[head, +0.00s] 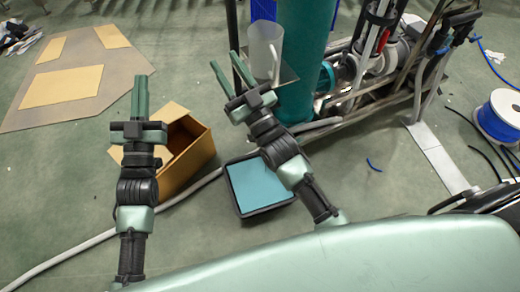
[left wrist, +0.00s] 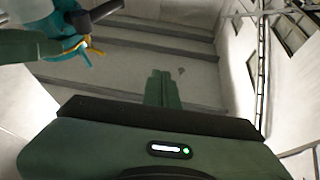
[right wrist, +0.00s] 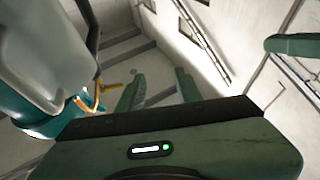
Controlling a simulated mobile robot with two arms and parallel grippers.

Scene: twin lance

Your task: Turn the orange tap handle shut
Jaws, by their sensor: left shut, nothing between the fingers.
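The orange tap handle (left wrist: 94,48) shows at the upper left of the left wrist view, beside teal and dark pipe parts. It also shows at the left of the right wrist view (right wrist: 88,107), partly behind a translucent jug. I cannot make it out in the head view. My left gripper (head: 140,94) is shut and empty, apart from the tap, above the floor near a cardboard box. My right gripper (head: 231,74) is open and empty, its fingers apart, close to the jug. Neither gripper touches the handle in these views.
The clear jug (head: 264,50) stands on a grey plate (head: 287,76) beside the teal column (head: 304,50). Pipes and pumps (head: 365,65) are to the right. The open cardboard box (head: 190,148) and a blue-lined tray (head: 258,187) lie below my grippers.

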